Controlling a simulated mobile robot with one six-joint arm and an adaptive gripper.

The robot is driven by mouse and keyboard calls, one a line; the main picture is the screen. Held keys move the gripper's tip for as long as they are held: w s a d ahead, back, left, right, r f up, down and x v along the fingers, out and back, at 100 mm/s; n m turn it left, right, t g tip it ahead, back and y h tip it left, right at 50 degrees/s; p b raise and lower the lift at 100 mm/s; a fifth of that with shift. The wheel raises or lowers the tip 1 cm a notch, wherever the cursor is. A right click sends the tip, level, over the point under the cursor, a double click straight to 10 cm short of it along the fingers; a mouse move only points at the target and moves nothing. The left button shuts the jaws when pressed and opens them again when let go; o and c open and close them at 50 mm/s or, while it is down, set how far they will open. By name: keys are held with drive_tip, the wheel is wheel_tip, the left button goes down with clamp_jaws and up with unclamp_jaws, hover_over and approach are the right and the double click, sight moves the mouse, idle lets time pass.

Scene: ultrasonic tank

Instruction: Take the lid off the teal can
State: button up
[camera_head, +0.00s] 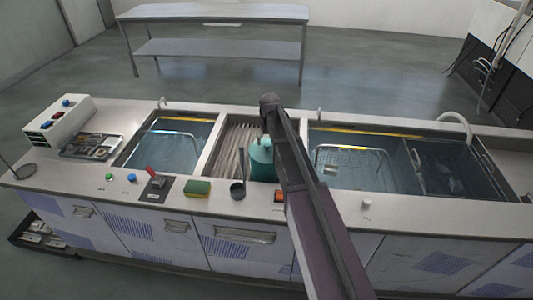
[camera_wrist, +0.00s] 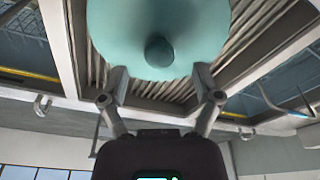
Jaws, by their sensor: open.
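The teal can (camera_head: 262,168) stands upright on the ribbed drainer between the two tank basins, partly hidden behind my arm in the head view. Its pale teal lid (camera_head: 259,147) is on top. In the wrist view the round lid (camera_wrist: 120,35) fills the upper middle, with a dark round knob (camera_wrist: 159,50) at its centre. My gripper (camera_wrist: 161,73) is open, its fingers spread on either side below the knob in the picture. Nothing is between the fingertips, and I cannot tell whether they touch the lid. In the head view my arm hides most of the gripper.
Water-filled basins with wire baskets lie left (camera_head: 168,148) and right (camera_head: 352,165) of the ribbed drainer (camera_head: 230,150). A dark cup (camera_head: 237,190) and a green-yellow sponge (camera_head: 197,188) are near the front edge. A tool tray (camera_head: 90,146) sits at the left.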

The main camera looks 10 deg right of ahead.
sight(267, 144)
drive_tip(key=shift+w+f+b, duration=0.15)
drive_tip(key=shift+f+b, duration=0.55)
drive_tip(key=shift+f, duration=0.15)
drive_tip(key=shift+w+f+b, duration=0.1)
drive_tip(key=shift+f+b, duration=0.55)
drive_tip(key=shift+f, duration=0.2)
clamp_jaws()
